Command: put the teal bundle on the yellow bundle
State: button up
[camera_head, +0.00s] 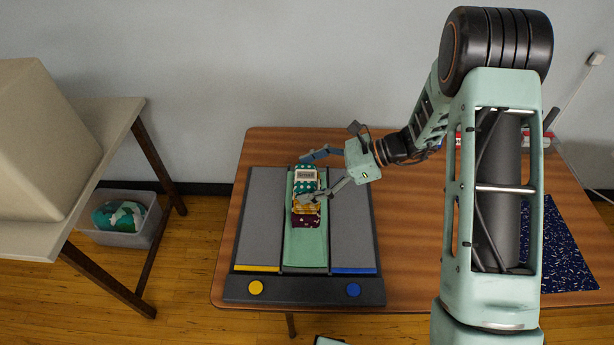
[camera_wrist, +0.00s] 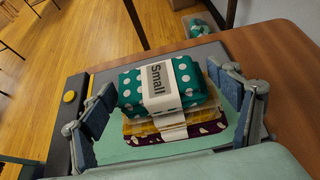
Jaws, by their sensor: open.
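The teal bundle (camera_wrist: 130,87), with white dots and a band reading "Small", lies on top of the yellow bundle (camera_wrist: 139,127). Under the yellow one is a dark maroon bundle (camera_wrist: 143,141) with pale spots. The head view shows the teal bundle (camera_head: 307,186) at the far part of the stack, with yellow (camera_head: 305,209) and maroon (camera_head: 304,221) showing at the near side. My gripper (camera_head: 308,177) is open, one finger on each side of the stack. In the wrist view its fingers (camera_wrist: 165,95) stand apart from the teal bundle's ends. Part of the yellow bundle is hidden.
The stack stands on the green middle strip (camera_head: 305,248) of a grey board with yellow (camera_head: 256,287) and blue (camera_head: 353,290) buttons. The grey side lanes are clear. A dark blue speckled mat (camera_head: 560,255) lies at right. A bin (camera_head: 125,235) stands on the floor at left.

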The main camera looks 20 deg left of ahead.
jog(key=shift+r, duration=0.1)
jog(key=shift+r, duration=0.2)
jog(key=v, duration=1.1)
jog(key=shift+d, duration=0.45)
jog(key=shift+w, duration=0.1)
